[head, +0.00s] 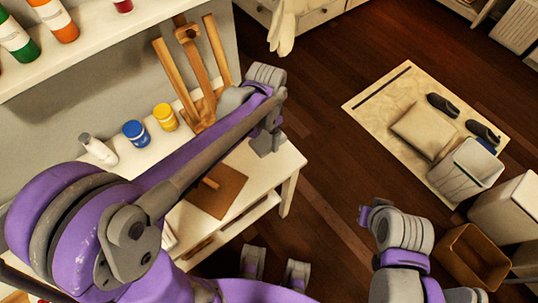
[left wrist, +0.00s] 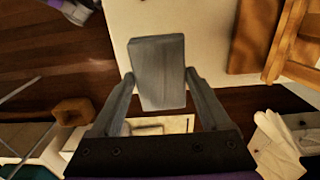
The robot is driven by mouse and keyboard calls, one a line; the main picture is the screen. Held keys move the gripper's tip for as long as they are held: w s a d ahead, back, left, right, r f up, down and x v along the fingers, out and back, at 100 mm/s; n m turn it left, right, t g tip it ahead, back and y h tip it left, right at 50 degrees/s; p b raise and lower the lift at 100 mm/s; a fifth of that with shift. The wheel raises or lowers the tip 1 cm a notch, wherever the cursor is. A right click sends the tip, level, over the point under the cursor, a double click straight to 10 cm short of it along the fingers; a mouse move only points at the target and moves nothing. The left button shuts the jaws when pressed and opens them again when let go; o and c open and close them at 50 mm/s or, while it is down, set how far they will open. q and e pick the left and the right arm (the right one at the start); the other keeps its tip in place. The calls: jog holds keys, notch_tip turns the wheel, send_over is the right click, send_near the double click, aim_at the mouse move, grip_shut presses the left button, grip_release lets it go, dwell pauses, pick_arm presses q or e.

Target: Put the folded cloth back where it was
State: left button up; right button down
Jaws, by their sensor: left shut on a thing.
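The folded cloth (left wrist: 158,72) is a grey, flat-sided block between the two fingers of my left gripper (left wrist: 160,88) in the left wrist view. The fingers press on its two sides. In the head view my left gripper (head: 267,141) is at the far right corner of the white table (head: 285,160), and the grey cloth there is hard to tell from the fingers. The wrist view shows the cloth partly against the white tabletop and partly against the dark floor. Whether it touches the table is unclear. My right arm is at the lower right in the head view; its fingers cannot be made out.
A brown board (head: 216,191) lies on the table. A wooden easel (head: 199,90), a blue jar (head: 136,133), a yellow jar (head: 165,117) and a white tube (head: 98,149) stand behind. A beige mat (head: 385,100) with shoes and a bin lies right. Floor between is clear.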

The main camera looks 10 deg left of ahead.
aim_at(267, 157)
pick_arm(q)
notch_tip(267, 157, down, 9)
jog(key=shift+r+b, duration=0.1)
jog(key=shift+b, duration=0.3)
jog(key=shift+f, duration=0.25)
jog(key=o, duration=1)
jog(key=shift+r, duration=0.1)
